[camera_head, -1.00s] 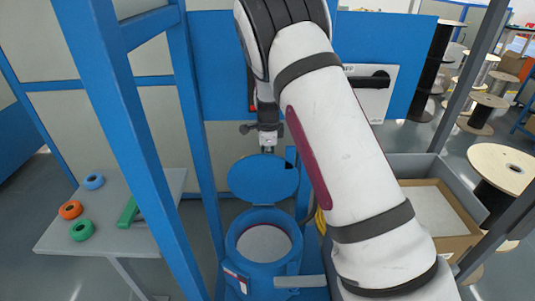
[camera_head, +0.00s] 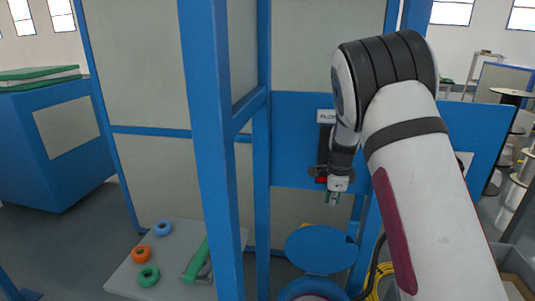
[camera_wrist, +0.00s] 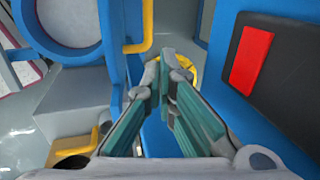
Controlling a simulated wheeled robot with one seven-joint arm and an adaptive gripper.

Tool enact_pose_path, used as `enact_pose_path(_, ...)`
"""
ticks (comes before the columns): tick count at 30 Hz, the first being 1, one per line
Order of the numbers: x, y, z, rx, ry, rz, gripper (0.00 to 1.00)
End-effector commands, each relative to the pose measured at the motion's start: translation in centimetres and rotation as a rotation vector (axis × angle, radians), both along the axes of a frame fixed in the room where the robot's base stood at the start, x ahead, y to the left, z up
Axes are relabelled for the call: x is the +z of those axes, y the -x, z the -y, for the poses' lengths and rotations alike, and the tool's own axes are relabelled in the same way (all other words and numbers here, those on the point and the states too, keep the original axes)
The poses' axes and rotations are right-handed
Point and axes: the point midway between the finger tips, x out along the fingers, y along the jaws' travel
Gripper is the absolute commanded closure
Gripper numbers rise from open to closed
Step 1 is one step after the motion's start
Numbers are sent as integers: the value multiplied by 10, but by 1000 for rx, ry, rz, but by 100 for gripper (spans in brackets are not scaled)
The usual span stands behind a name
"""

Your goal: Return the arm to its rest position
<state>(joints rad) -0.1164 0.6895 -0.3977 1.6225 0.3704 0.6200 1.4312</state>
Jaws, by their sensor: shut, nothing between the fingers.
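My arm, white with dark bands and a maroon stripe, reaches up at the right of the head view and bends down to my gripper (camera_head: 333,198). The gripper points downward in front of a blue panel (camera_head: 292,140), above a round blue lid (camera_head: 320,249). In the wrist view the two teal-lined fingers of my gripper (camera_wrist: 166,72) meet at their tips with nothing between them. The lid stands open above a blue round container (camera_head: 312,290), cut off by the bottom edge.
A grey table (camera_head: 135,275) at lower left holds blue (camera_head: 163,228), orange (camera_head: 141,254) and green (camera_head: 149,276) rings and a green-handled tool (camera_head: 197,261). Blue frame posts (camera_head: 212,120) stand left of my arm. A black panel with a red patch (camera_wrist: 250,58) is close right in the wrist view.

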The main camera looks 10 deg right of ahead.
Motion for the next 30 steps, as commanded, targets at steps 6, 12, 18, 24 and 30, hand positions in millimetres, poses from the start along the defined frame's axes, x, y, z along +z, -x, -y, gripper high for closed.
enact_pose_path(6, 62, 37, -18, 181, -9, 11, 100)
enact_pose_path(12, 127, 99, -43, 459, 9, 25, 100)
enact_pose_path(18, 178, 169, -66, 748, 60, 44, 100)
enact_pose_path(24, 214, 245, -84, 1041, 147, 63, 100)
enact_pose_path(30, 231, 322, -97, 1330, 269, 64, 100)
